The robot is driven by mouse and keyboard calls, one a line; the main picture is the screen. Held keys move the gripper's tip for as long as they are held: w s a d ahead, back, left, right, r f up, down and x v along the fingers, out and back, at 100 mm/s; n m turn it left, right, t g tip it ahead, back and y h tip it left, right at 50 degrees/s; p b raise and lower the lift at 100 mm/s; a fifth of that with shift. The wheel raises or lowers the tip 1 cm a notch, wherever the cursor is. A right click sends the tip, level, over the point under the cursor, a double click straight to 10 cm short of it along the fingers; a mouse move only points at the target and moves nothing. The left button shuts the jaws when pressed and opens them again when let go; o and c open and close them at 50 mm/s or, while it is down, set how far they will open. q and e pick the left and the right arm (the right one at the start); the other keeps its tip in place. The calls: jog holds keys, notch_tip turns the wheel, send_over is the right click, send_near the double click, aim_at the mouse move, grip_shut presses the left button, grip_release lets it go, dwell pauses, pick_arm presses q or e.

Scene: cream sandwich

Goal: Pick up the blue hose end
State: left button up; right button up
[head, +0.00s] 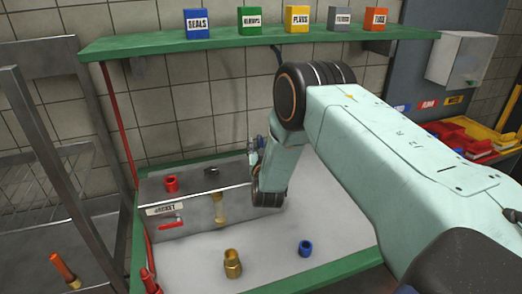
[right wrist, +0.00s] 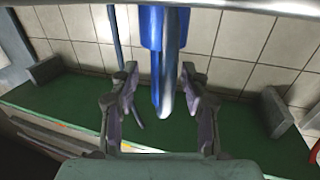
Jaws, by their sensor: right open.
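In the right wrist view, the blue hose end (right wrist: 153,28) hangs from the top of the picture, a thick blue fitting with a narrower glossy blue part below. My right gripper (right wrist: 159,72) is open, with one finger on each side of that narrower part. Gaps show on both sides, though depth is hard to judge. In the head view my right gripper (head: 257,149) is mostly hidden behind my wrist above the back of the bench, and the hose end cannot be made out. My left gripper is not in view.
A green shelf (head: 160,46) with labelled boxes spans above the bench. A metal box (head: 190,190) stands on the bench left of my wrist. A brass fitting (head: 232,264) and a blue ring (head: 305,247) lie in front. Another thin blue hose (right wrist: 116,38) hangs nearby.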

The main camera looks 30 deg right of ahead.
jog(key=shift+w+a, duration=0.1)
jog(key=shift+a, duration=0.05)
jog(key=shift+c, duration=0.7)
jog(key=c, duration=0.5)
grip_shut()
